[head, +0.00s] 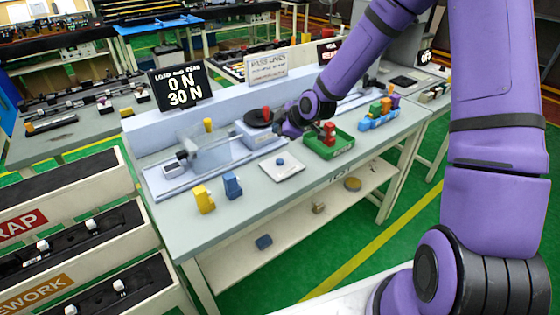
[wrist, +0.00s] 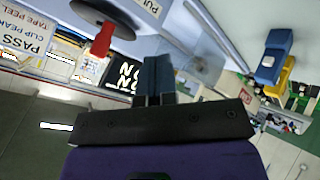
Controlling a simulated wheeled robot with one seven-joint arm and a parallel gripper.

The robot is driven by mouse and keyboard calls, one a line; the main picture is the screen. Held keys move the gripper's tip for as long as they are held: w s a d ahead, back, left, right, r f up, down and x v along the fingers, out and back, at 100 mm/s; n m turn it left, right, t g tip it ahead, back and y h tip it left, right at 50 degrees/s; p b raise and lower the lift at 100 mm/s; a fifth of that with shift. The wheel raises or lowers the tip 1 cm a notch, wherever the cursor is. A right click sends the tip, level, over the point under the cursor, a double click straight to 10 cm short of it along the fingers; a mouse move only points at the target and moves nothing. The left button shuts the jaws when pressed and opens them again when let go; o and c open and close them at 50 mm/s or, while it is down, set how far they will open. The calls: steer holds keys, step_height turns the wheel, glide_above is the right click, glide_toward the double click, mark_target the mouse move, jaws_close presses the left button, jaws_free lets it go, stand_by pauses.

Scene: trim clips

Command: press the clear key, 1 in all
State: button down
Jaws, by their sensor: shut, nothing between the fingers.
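No key with a readable "clear" label shows. A small white plate (head: 283,176) with a blue round button (head: 280,161) lies on the bench's front part, in the head view. My gripper (head: 284,130) is above the bench, behind the plate, between the black round disc (head: 262,118) and the green tray (head: 343,149). In the wrist view my gripper (wrist: 155,62) has its two dark fingers together, with nothing between them. The display (head: 181,88) reads "0 N" and "30 N"; it also shows upside down in the wrist view (wrist: 123,74).
A yellow clip (head: 203,199) and a blue clip (head: 232,185) stand at the bench's front left, near a clear guard (head: 205,151). A red clip (head: 266,113) stands on the disc. Red pieces (head: 328,134) are in the tray. Coloured clips (head: 380,112) stand at right.

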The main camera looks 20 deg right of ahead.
mark_target(280, 161)
steer(key=shift+f, duration=0.1)
steer(key=shift+f, duration=4.3)
steer(key=shift+f, duration=0.15)
steer(key=shift+f, duration=0.25)
steer(key=shift+f, duration=0.45)
steer(key=shift+r, duration=0.85)
steer(key=shift+r, duration=2.55)
